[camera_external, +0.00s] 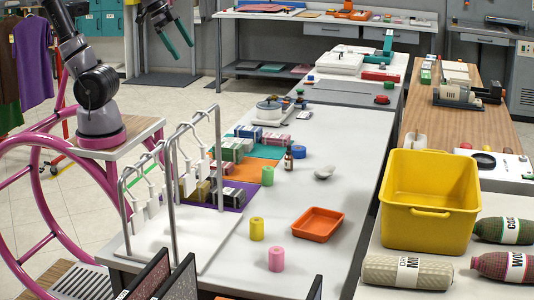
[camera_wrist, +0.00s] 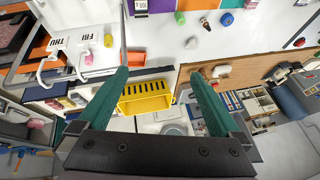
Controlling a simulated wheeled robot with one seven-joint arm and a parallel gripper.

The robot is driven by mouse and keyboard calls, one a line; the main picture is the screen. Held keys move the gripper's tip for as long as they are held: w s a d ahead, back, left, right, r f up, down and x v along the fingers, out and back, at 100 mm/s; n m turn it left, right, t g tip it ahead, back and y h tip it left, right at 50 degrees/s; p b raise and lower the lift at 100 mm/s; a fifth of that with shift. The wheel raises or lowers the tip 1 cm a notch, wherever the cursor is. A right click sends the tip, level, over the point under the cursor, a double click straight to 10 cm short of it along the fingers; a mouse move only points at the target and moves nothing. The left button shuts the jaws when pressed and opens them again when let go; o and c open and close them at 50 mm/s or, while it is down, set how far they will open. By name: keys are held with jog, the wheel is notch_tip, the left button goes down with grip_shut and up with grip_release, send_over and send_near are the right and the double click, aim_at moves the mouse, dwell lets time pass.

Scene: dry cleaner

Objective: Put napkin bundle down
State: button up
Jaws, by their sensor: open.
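My gripper (camera_external: 178,40) is raised at the top left of the outside view, away from the white table. Its two green fingers are apart with nothing between them; they also show in the wrist view (camera_wrist: 158,76). Several small banded bundles, which look like the napkin bundles, rest on coloured mats on the table. A green one (camera_external: 231,149) and a pinkish one (camera_external: 272,139) stand near the back. Darker ones (camera_external: 202,190) stand by the purple mat (camera_external: 236,194), partly hidden by the rack. I cannot tell which bundle the task means.
A white rack with metal hoops (camera_external: 172,170) stands at the table's left. An orange tray (camera_external: 318,224), coloured rolls (camera_external: 257,229) and a small bottle (camera_external: 288,161) are on the table. A yellow crate (camera_external: 428,200) stands at the right. Bare tabletop shows around the tray.

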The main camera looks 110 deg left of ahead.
jog(key=s+m, duration=0.1)
jog(key=s+d+m+t, duration=0.1)
jog(key=s, duration=0.2)
jog(key=shift+d+r+m+t, duration=0.25)
jog(key=shift+d+m+t, duration=0.1)
jog(key=shift+m+t, duration=0.05)
